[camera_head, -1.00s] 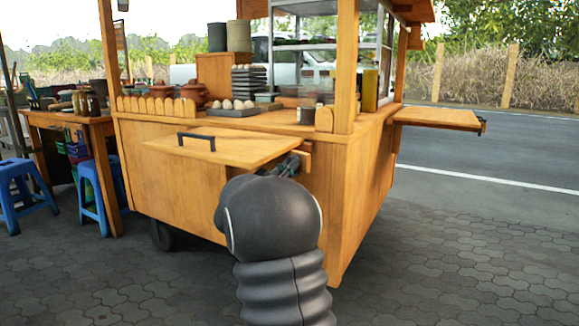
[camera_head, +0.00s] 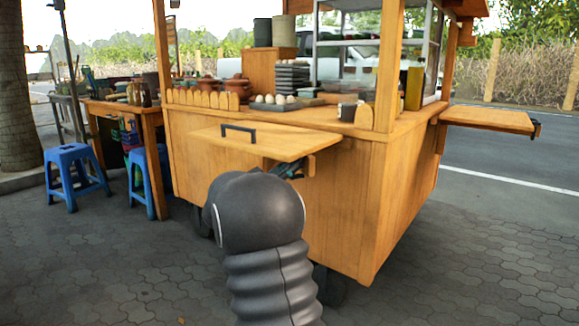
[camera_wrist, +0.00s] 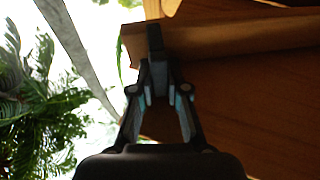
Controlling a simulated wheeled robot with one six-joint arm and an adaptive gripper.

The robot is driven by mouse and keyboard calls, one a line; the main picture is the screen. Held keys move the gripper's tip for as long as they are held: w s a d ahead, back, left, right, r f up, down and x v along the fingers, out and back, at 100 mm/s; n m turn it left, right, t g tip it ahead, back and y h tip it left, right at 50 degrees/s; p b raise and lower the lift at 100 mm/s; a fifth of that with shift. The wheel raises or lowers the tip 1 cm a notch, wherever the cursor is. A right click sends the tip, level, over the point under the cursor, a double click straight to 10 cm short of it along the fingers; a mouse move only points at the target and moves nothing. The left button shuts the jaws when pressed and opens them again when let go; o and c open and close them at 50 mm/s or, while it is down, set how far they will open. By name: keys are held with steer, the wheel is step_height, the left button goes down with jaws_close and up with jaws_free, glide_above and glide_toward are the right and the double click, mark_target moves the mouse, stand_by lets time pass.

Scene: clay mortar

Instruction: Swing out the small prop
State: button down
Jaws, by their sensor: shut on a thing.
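The hinged wooden flap (camera_head: 262,148) with a dark handle (camera_head: 238,130) stands out level from the cart's front. The small wooden prop (camera_head: 310,166) shows as a short end under the flap's right side. My gripper (camera_head: 290,169) is beneath the flap's right part, mostly behind my dark arm. The exact contact is dark and partly hidden.
The wooden cart (camera_head: 400,200) carries eggs (camera_head: 280,99), pots and a glass case. A side shelf (camera_head: 487,119) sticks out at the right. Blue stools (camera_head: 72,172) and a side table (camera_head: 140,112) stand at the left. The paving (camera_head: 480,260) at the front right is clear.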

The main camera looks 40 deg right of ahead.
steer(key=c, duration=1.2)
jaws_free()
steer(key=shift+o, duration=0.2)
steer(key=v, duration=1.2)
